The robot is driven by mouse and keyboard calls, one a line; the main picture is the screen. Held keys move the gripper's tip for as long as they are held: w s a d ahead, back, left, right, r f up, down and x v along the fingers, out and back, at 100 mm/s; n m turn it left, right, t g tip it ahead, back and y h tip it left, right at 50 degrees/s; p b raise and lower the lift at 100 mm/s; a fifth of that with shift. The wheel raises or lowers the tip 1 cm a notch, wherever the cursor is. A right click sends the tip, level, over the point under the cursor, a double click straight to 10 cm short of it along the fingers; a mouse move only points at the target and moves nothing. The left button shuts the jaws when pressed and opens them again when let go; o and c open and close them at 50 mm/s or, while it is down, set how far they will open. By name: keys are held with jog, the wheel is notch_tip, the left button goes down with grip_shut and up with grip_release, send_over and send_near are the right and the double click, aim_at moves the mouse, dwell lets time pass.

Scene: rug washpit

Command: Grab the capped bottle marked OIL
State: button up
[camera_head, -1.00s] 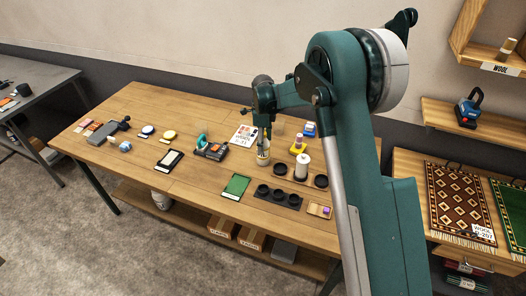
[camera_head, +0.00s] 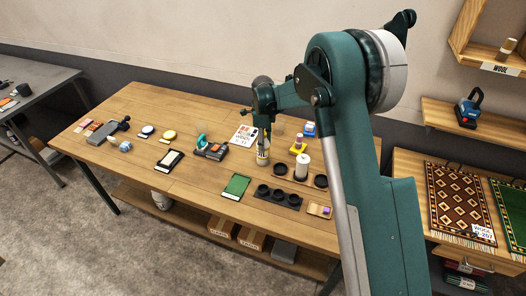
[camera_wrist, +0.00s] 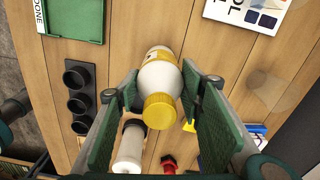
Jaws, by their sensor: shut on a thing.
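A bottle with a yellow cap and pale body (camera_wrist: 160,76) stands between the fingers of my gripper (camera_wrist: 161,92) in the wrist view. Both green pads press against its sides, so my gripper is shut on it. In the head view the same bottle (camera_head: 263,157) is at the tabletop, beneath my gripper (camera_head: 264,140). The fingers cover its upper part there. Its label has a yellow band, but I cannot read the lettering. I cannot tell whether its base touches the table.
A white cylinder (camera_head: 302,167) stands on a wooden holder with dark cups just right of the bottle. A black holder with several cups (camera_head: 278,197) and a green pad (camera_head: 236,185) lie in front. A printed sheet (camera_head: 244,134) lies behind.

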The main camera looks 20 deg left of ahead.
jog(key=shift+r, duration=0.15)
jog(key=shift+r, duration=4.9)
